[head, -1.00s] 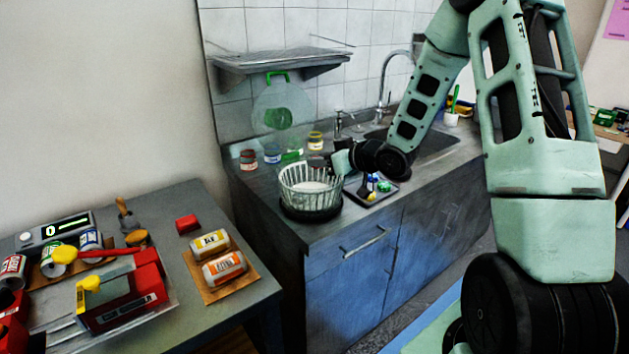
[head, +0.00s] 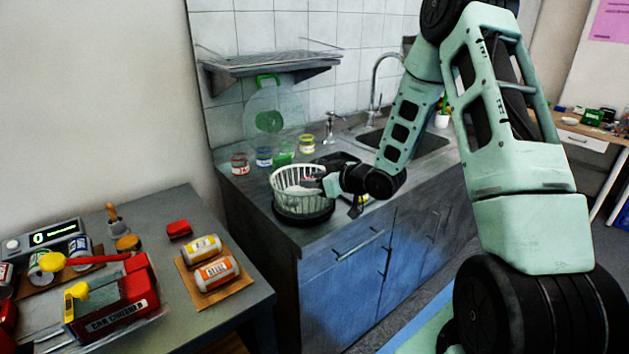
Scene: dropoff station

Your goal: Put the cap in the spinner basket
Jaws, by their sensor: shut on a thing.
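The spinner basket (head: 284,190), white and slatted, stands on a dark round base on the counter, its open top facing up. My gripper (head: 315,184) reaches in from the right, with its fingers over the right part of the basket opening. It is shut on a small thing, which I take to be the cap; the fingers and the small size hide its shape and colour. I cannot tell whether the fingers are above the rim or just inside it.
Several small jars (head: 264,156) stand behind the basket. A cluttered side table (head: 165,205) stands left.

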